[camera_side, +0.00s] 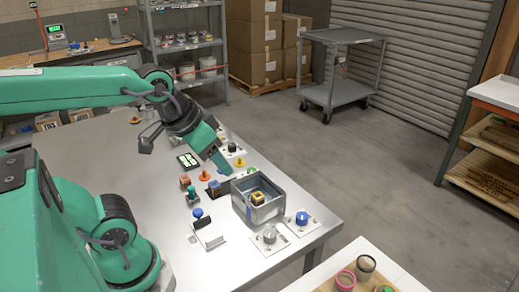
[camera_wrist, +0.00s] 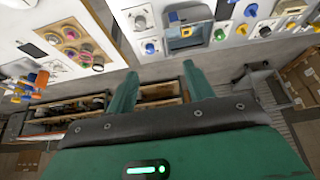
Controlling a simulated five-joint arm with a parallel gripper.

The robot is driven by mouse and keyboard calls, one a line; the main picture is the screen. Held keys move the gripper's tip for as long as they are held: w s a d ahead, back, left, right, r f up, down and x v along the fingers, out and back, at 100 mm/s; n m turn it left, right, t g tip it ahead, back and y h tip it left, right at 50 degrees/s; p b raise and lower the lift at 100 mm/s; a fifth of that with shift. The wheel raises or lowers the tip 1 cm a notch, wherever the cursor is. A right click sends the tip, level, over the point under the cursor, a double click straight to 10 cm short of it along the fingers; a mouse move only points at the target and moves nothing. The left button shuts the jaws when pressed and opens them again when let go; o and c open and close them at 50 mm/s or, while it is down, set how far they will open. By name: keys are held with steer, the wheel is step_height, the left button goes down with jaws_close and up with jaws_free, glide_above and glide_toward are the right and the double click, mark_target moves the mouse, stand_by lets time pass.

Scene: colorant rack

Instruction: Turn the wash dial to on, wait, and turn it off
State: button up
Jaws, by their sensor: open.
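Several dials on white plates sit on the metal table, and I cannot read which is the wash dial. A blue dial (camera_side: 302,217) is at the near right corner, with a grey dial (camera_side: 269,236) beside it. The blue dial (camera_wrist: 150,48) and grey dial (camera_wrist: 139,20) also show at the top of the wrist view. A black dial (camera_side: 232,147) stands farther back. My gripper (camera_side: 224,168) is above the table beside the grey bin, apart from all three dials. In the wrist view its two fingers (camera_wrist: 160,69) are spread with nothing between them.
A grey bin (camera_side: 240,209) holds a yellow block (camera_side: 258,198). An orange knob (camera_side: 205,175), a green knob (camera_side: 192,193) and a blue-topped piece (camera_side: 198,213) stand left of it. A side table with coloured rings (camera_side: 346,278) is at the front.

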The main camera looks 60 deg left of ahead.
steer(key=w+a+n+g, duration=0.2)
steer(key=w+a+n, duration=0.25)
steer(key=w, duration=0.35)
steer(key=n+g, duration=0.4)
steer(key=n, duration=0.7)
glide_above(252, 170)
steer(key=f, duration=1.5)
steer(key=shift+s+d+f, duration=0.1)
steer(key=shift+d+f, duration=0.1)
steer(key=shift+f, duration=0.1)
steer(key=shift+a+f, duration=0.25)
steer(key=shift+f, duration=0.15)
steer(key=shift+f, duration=0.1)
steer(key=shift+f, duration=3.8)
